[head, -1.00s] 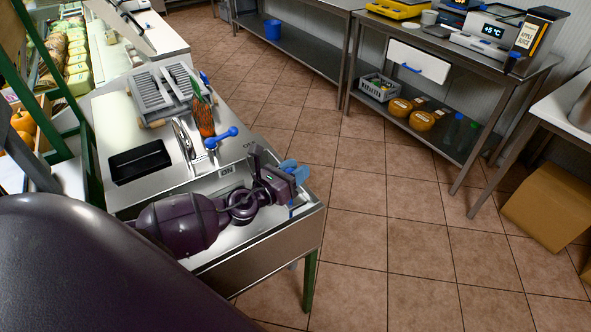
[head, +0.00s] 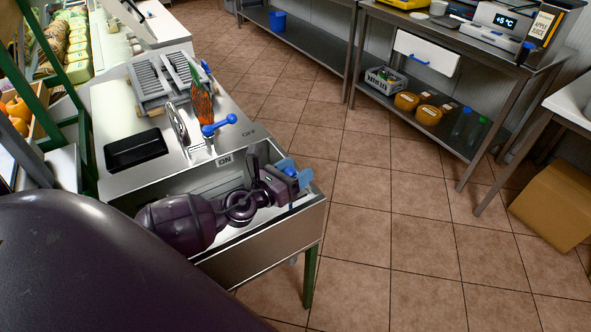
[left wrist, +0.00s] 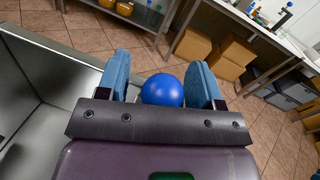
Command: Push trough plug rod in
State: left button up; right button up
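The plug rod's round blue knob (left wrist: 162,90) shows between the two fingers of my left gripper in the left wrist view, with a gap on each side. In the head view the knob (head: 290,172) is partly hidden by the fingers at the right end of the metal trough (head: 262,245). My left gripper (head: 292,178) is open, with light blue fingers, and reaches along the trough to that end; the fingers also show in the left wrist view (left wrist: 162,85). My right gripper is not in view.
A blue-handled lever (head: 218,125) stands on the counter behind the trough, beside ON and OFF labels. A black tray (head: 136,150), grey racks (head: 165,82) and a carrot bunch (head: 201,103) are nearby. Tiled floor right of the trough is clear; a cardboard box (head: 553,207) stands farther right.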

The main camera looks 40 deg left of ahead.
pick_arm(q)
jog(key=shift+r, duration=0.1)
jog(key=shift+s+a, duration=0.1)
jog(key=shift+s, duration=0.3)
jog(key=s+a+b, duration=0.2)
jog(key=s, duration=0.8)
jog(key=shift+b, duration=0.3)
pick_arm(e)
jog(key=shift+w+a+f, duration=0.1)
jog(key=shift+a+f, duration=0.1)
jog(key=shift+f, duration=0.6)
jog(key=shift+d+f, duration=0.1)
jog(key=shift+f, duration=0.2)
pick_arm(q)
jog(key=shift+w, duration=0.1)
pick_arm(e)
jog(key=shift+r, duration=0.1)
